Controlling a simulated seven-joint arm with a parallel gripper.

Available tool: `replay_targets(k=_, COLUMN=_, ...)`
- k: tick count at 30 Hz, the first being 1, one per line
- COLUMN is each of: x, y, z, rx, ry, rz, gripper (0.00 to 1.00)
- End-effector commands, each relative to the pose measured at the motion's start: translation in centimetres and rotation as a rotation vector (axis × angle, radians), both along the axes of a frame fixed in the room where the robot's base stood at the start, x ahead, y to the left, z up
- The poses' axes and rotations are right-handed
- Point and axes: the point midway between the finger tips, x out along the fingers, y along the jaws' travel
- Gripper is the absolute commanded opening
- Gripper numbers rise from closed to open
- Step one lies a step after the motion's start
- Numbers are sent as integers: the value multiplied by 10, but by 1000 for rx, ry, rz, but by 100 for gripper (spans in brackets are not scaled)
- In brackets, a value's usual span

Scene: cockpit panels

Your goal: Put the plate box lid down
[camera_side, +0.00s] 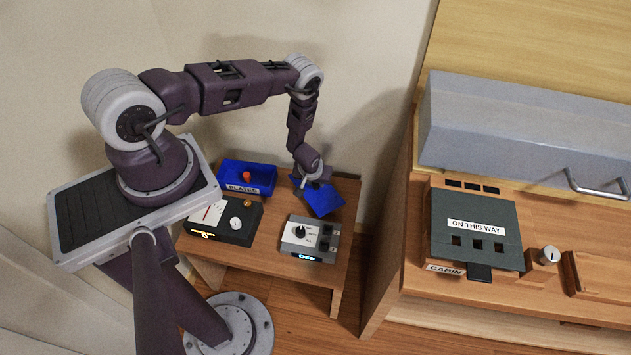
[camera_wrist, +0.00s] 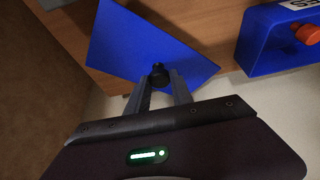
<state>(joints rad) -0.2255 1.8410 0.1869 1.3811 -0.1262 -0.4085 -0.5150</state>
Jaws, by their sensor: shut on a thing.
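The plate box lid (camera_side: 323,198) is a flat blue panel, held tilted above the right back part of the small wooden table. It also shows in the wrist view (camera_wrist: 135,45), with a dark round knob (camera_wrist: 158,74) near its edge. My gripper (camera_wrist: 160,84) is shut on this knob. In the side view my gripper (camera_side: 313,181) is at the top of the lid and partly hides it. The blue plate box (camera_side: 262,190), labelled PLATES, stands open to the left of the lid with a red knobbed thing (camera_side: 246,176) inside.
A black box with a dial (camera_side: 225,222) and a grey switch box (camera_side: 308,240) stand at the table's front. A wooden cabinet to the right carries a dark CABIN panel (camera_side: 475,228) and a grey handled cover (camera_side: 530,130). A wall is close behind the table.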

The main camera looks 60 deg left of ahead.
Motion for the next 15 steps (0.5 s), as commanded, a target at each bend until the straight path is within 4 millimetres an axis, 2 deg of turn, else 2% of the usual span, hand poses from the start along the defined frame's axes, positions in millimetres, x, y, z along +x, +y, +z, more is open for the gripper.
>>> replay_targets(k=4, x=-1, y=0, z=-4, rx=0, ry=1, rz=0, gripper=0)
replay_targets(k=5, x=0, y=0, z=-3, rx=0, ry=1, rz=0, gripper=33)
replay_targets(k=7, x=0, y=0, z=-3, rx=0, ry=1, rz=0, gripper=47)
replay_targets(k=15, x=0, y=0, z=-3, rx=0, ry=0, rz=0, gripper=49)
